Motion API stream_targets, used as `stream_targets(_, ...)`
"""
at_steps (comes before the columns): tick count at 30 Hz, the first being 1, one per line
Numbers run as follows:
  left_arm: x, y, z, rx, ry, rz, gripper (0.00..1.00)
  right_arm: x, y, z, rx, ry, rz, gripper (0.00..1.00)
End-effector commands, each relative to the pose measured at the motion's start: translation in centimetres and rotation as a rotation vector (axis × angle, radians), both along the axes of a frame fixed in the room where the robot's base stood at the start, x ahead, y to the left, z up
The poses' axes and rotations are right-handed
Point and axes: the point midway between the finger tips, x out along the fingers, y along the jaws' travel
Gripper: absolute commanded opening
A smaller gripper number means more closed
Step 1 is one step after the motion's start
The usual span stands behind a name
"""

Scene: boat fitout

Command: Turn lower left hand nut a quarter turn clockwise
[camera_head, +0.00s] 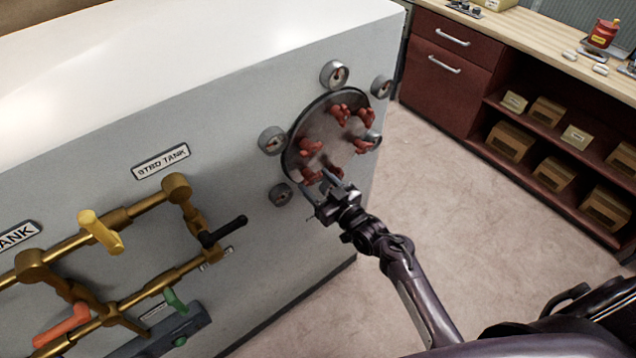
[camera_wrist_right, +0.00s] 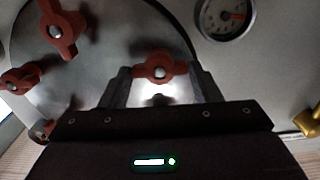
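A round grey hatch plate (camera_head: 325,130) on the side of the white cabinet carries several red wing nuts. The low nut at the plate's lower left (camera_head: 309,174) is partly hidden by my right gripper (camera_head: 317,182). In the right wrist view, a red nut (camera_wrist_right: 160,68) with a pale centre stud lies between the fingertips of my open right gripper (camera_wrist_right: 160,76), its wings roughly spanning from finger to finger. I cannot tell whether the fingers touch it. Other red nuts, such as one at upper left (camera_wrist_right: 62,28), are clear of the fingers. My left gripper is not in view.
Round gauges ring the plate, one (camera_head: 281,194) close to my right gripper and also in the wrist view (camera_wrist_right: 226,16). Brass pipes (camera_head: 150,203) with coloured handles stand out on the left. A workbench with shelves (camera_head: 540,115) stands right; the floor between is clear.

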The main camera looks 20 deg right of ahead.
Motion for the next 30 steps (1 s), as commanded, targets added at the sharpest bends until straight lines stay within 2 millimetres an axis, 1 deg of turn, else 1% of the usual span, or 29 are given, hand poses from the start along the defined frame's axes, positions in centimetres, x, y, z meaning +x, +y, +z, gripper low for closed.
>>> stream_targets(1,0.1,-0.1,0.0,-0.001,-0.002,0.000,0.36,0.0,0.0,0.0,0.000,0.000,0.000,0.50)
stream_targets(5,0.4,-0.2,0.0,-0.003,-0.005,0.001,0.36,0.0,0.0,0.0,0.000,0.000,0.000,0.33)
stream_targets(6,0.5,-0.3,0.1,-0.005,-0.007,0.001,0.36,0.0,0.0,0.0,0.000,0.000,0.000,0.32)
stream_targets(12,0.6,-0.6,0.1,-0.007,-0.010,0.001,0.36,0.0,0.0,0.0,0.016,0.006,0.001,0.32)
stream_targets(17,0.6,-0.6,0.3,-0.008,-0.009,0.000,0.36,0.0,0.0,0.0,0.069,0.025,0.001,0.32)
stream_targets(23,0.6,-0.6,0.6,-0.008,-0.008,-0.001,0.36,0.0,0.0,0.0,0.197,0.074,0.002,0.32)
stream_targets(30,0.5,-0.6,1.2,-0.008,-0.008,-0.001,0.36,0.0,-0.1,0.0,0.408,0.149,0.001,0.32)
